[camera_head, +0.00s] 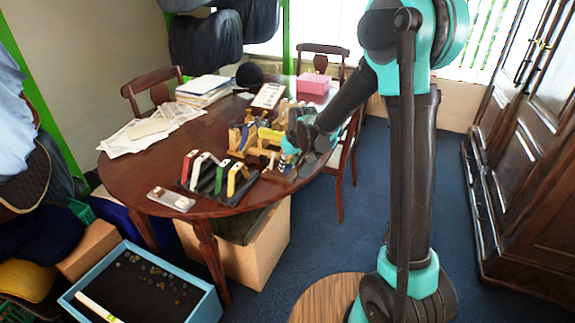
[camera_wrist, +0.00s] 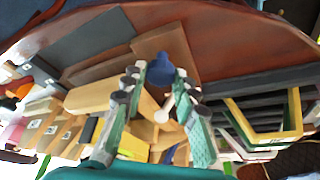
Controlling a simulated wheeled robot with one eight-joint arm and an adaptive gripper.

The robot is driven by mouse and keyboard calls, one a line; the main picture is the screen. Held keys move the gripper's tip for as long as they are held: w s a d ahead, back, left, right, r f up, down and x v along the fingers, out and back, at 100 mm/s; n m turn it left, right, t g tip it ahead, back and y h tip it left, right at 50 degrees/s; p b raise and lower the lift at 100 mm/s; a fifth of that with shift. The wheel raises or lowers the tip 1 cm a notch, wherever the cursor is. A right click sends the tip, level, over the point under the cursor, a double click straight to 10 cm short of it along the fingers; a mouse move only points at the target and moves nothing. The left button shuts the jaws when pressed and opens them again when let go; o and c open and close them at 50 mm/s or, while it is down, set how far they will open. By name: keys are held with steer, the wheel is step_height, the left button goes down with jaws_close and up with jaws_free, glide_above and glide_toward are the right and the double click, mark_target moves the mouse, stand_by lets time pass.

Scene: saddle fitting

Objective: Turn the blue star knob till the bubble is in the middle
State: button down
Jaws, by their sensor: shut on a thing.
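The blue star knob (camera_wrist: 160,70) shows in the wrist view between the tips of my gripper's two fingers (camera_wrist: 161,76). My gripper is shut on it. A small white rod-like piece (camera_wrist: 168,106) shows just below the knob, between the fingers. In the head view my gripper (camera_head: 293,145) is at the right side of the table, at a yellow and wooden fixture (camera_head: 262,136). The knob cannot be told apart there from my teal fingers. I cannot make out the bubble in either view.
A grey device (camera_head: 171,199) lies near the table's front edge. Papers (camera_head: 150,128) and a pink box (camera_head: 313,83) are farther back. The table (camera_head: 130,175) has bare room at left.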

steer(key=c, duration=1.2)
jaws_free()
steer(key=v, duration=1.2)
steer(key=shift+w, duration=0.1)
